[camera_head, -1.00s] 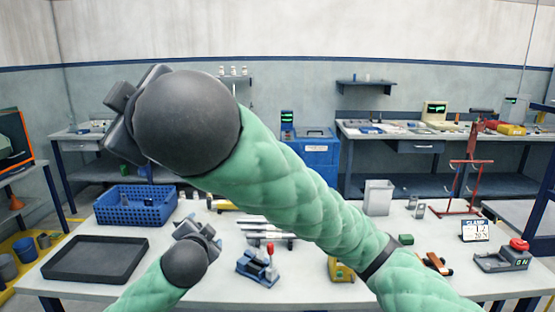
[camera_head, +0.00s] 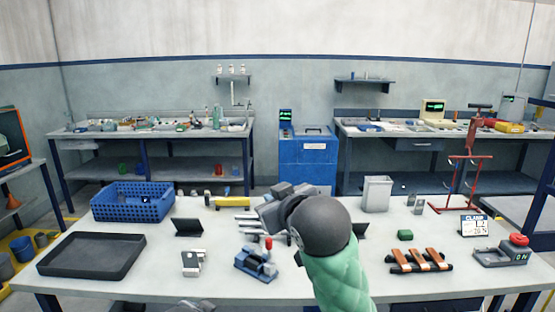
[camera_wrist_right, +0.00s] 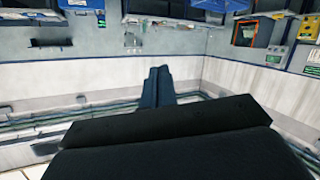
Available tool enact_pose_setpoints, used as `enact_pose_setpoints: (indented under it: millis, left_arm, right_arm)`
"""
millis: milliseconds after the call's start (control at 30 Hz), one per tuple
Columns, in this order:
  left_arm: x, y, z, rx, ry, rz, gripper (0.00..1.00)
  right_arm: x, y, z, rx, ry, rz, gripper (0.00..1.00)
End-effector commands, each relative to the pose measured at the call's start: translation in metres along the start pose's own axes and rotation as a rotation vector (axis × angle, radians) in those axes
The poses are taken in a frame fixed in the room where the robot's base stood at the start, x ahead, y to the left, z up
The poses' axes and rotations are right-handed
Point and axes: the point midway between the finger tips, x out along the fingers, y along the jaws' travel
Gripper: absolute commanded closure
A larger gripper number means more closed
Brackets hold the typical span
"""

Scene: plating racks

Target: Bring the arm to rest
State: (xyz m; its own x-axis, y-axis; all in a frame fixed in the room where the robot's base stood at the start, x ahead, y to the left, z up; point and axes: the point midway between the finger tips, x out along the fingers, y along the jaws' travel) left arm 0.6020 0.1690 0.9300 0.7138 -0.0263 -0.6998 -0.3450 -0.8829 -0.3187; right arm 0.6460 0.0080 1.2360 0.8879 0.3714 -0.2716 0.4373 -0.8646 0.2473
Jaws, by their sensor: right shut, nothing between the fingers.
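My right arm, in a green padded sleeve, rises from the bottom centre of the head view. Its dark gripper (camera_head: 262,214) is above the middle of the white table, beyond the round grey wrist, and the wrist hides part of it. In the right wrist view the two fingers (camera_wrist_right: 159,72) lie together with nothing between them. Of my left arm only a dark piece (camera_head: 190,306) shows at the bottom edge of the head view; its fingers cannot be made out.
The white table (camera_head: 130,277) holds a black tray (camera_head: 92,256), a blue basket (camera_head: 133,203), a blue clamp-like fixture (camera_head: 256,262), a rack with orange-brown bars (camera_head: 419,261), a grey bin (camera_head: 377,194), a red stand (camera_head: 462,184) and a red-button box (camera_head: 501,256).

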Motion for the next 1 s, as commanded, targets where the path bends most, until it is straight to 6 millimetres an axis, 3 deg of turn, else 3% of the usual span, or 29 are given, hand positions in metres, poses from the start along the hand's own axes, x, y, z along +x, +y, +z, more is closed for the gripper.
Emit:
enact_pose_setpoints:
  millis: [33, 467, 767, 1000]
  left_arm:
    - [0.002, 0.007, 0.01, -0.016, -0.012, 0.016, 0.2]
    - [0.008, 0.053, 0.087, -0.134, -0.116, 0.111, 0.2]
    - [0.009, 0.086, 0.144, -0.21, -0.204, 0.165, 0.2]
    - [0.007, 0.116, 0.192, -0.264, -0.285, 0.206, 0.2]
  right_arm:
    - [0.004, 0.003, 0.024, 0.025, -0.033, 0.005, 1.0]
    - [0.007, 0.013, 0.198, 0.192, -0.284, 0.031, 1.0]
    - [-0.014, -0.003, 0.322, 0.284, -0.472, 0.029, 1.0]
    - [-0.046, -0.027, 0.416, 0.343, -0.629, 0.019, 1.0]
